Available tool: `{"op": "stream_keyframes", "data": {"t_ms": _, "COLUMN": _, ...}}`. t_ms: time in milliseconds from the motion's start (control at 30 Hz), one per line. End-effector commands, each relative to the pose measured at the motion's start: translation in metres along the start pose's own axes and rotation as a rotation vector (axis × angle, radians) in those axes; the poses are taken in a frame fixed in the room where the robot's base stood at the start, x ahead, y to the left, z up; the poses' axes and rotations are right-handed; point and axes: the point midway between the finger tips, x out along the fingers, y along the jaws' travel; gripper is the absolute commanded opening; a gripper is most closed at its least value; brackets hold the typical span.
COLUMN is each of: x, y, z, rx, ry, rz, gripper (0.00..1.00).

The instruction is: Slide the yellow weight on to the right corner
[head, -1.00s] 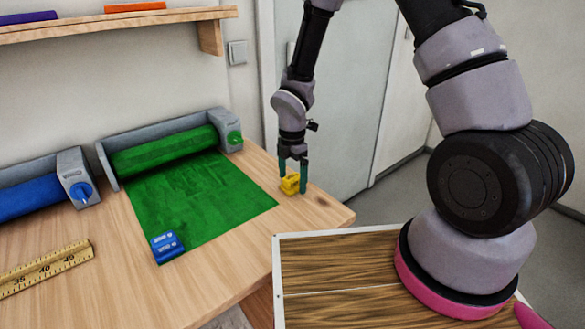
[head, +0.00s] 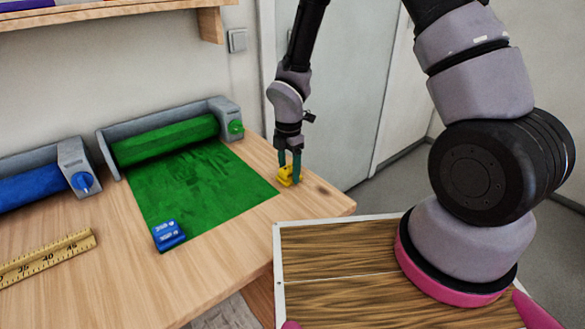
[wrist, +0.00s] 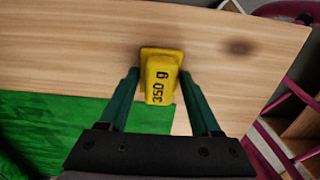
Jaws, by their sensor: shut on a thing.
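The yellow weight (head: 286,178) stands on the bare wood just beyond the right corner of the green sheet (head: 200,190). In the wrist view the yellow weight (wrist: 162,78) shows "350 g", and its lower end overlaps the sheet's corner in the picture; I cannot tell whether it touches the sheet. My gripper (head: 290,178) points down and is shut on the weight, with a finger on either side in the wrist view (wrist: 160,85). A blue weight (head: 168,235) sits on the sheet's near left corner.
The green roll (head: 165,141) lies in a grey holder behind the sheet, with a blue roll (head: 30,189) to its left. A yellow ruler (head: 45,257) lies at the front left. The table's right edge is close to the weight. A dark spot (wrist: 238,47) marks the wood.

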Motion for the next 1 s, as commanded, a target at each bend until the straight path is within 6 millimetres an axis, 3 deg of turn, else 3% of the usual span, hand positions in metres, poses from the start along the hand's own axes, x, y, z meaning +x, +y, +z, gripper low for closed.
{"op": "stream_keyframes", "data": {"t_ms": 1000, "x": 0.000, "y": 0.000, "z": -0.061, "rx": -0.001, "ry": 0.000, "rz": 0.001, "gripper": 0.00}}
